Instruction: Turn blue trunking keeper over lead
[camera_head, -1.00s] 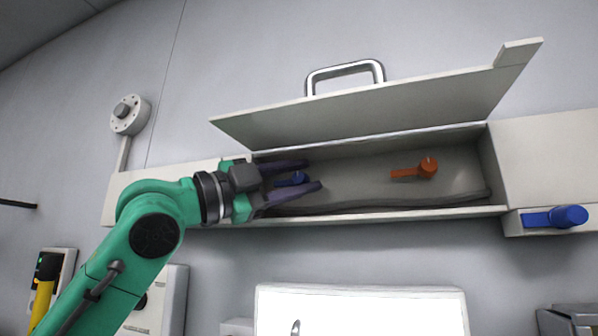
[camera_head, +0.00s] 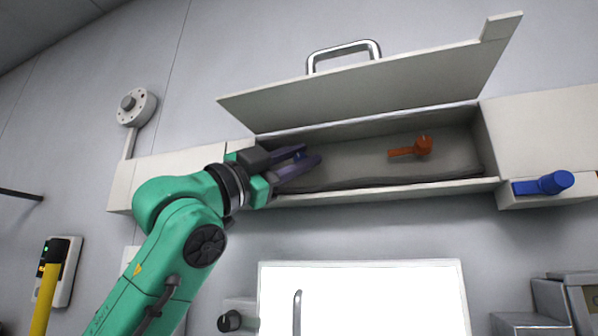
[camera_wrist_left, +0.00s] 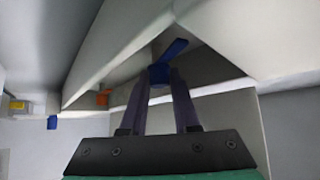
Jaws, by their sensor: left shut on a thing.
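The blue keeper (camera_wrist_left: 159,73) sits inside the open trunking (camera_head: 490,150), near its left end. In the left wrist view it is between the fingertips, with its flat arm pointing up and right. My left gripper (camera_head: 306,157) reaches into the trunking from below left and is shut on this keeper. In the head view the fingers hide most of it. A dark grey lead (camera_head: 390,182) lies along the trunking's bottom. Its left part is hidden behind the gripper, so I cannot tell how it lies against the keeper. My right gripper is in neither view.
An orange keeper (camera_head: 411,148) points left inside the trunking. The hinged lid (camera_head: 370,88) stands open above. Another blue handle (camera_head: 545,184) is outside at the right. A bright white panel (camera_head: 362,300) is below. The wall between trunking and panel is clear.

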